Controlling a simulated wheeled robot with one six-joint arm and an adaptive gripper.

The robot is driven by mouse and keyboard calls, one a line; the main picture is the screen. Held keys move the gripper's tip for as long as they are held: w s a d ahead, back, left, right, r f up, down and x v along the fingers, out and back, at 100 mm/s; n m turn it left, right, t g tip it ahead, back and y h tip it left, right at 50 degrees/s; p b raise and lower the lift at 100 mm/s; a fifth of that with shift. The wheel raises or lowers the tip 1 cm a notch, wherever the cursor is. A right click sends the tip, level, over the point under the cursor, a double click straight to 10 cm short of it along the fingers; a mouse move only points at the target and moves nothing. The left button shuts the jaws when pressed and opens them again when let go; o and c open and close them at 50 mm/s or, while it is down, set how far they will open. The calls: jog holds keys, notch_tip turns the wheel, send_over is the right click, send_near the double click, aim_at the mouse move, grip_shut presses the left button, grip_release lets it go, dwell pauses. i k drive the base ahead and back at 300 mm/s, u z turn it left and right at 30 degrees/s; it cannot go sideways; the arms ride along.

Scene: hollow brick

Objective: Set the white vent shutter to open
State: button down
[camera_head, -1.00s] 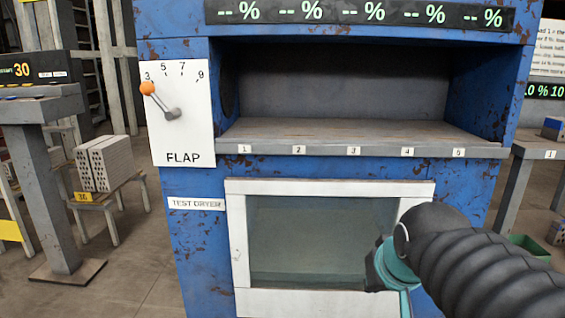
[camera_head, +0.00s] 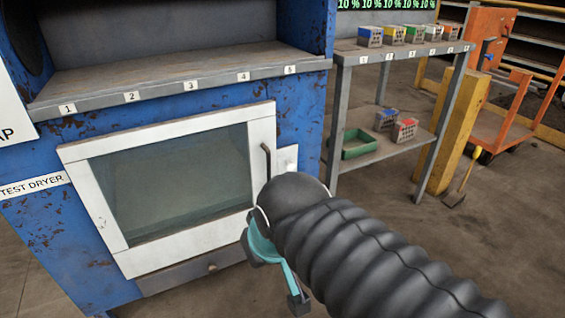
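No part that I can clearly identify as the white vent shutter shows in this view. The blue, rusty test dryer (camera_head: 75,238) fills the left side, with a white-framed glass door (camera_head: 88,205) that looks closed. A dark upright handle stands at the door's right edge. A small white plate (camera_head: 287,160) sits on the blue front just right of it, partly hidden by my arm. My gripper (camera_head: 275,275), with teal and dark parts, is in front of the door's lower right corner. Its fingers are partly hidden, and I cannot tell whether they are open or shut.
A shelf edge with numbered tags (camera_head: 160,91) juts out above the door. To the right stands a grey rack (camera_head: 350,90) with several coloured bricks and a green tray (camera_head: 358,144). A yellow post (camera_head: 452,130) and an orange cart (camera_head: 490,120) are beyond.

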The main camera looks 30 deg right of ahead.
aim_at(287, 157)
jog(key=k, duration=0.5)
jog(key=z, duration=0.4)
jog(key=i, duration=0.4)
jog(key=z, duration=0.3)
